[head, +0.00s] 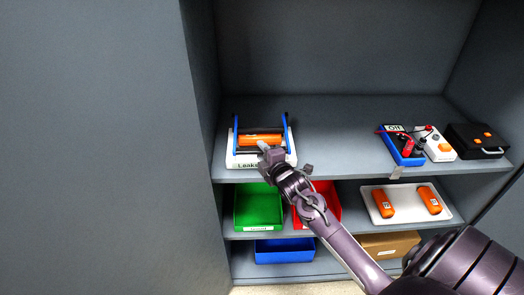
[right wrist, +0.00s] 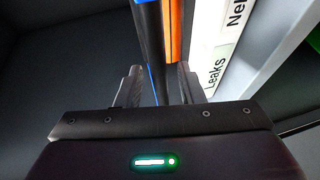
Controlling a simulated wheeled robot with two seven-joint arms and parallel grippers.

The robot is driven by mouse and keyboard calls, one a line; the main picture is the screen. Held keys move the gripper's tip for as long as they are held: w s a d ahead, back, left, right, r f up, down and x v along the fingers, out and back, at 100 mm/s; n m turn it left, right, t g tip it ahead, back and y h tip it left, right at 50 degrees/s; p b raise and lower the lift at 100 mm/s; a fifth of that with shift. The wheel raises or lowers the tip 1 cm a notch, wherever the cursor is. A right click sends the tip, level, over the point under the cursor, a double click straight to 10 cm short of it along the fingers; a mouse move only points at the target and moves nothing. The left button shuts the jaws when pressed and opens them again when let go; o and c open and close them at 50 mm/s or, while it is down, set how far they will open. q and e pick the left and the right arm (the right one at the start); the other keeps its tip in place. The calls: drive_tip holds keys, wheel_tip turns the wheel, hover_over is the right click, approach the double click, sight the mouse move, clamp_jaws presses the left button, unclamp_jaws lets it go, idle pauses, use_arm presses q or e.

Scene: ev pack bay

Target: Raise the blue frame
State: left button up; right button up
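The blue frame (head: 236,135) stands upright on a white unit labelled "Leaks" (head: 240,164), at the left of the upper shelf. It has a blue upright at each side and a dark bar across. An orange cylinder (head: 262,139) lies between its sides. My right gripper (head: 264,147) is at the front of the frame, overlapping it in the head view. In the right wrist view its fingers (right wrist: 159,88) are apart, with a dark bar (right wrist: 150,45) and a thin blue edge between them. Gaps show beside the bar; contact is unclear. My left gripper is out of view.
On the upper shelf at right are a blue tray (head: 390,143) with small parts, a white unit (head: 437,152) and a black case (head: 478,138). Below are green (head: 243,205), red (head: 330,198) and blue (head: 285,252) bins. The upper shelf's middle is clear; a cabinet wall stands left.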

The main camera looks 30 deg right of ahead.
drive_tip(key=shift+w+f, duration=0.1)
drive_tip(key=shift+w, duration=0.2)
clamp_jaws()
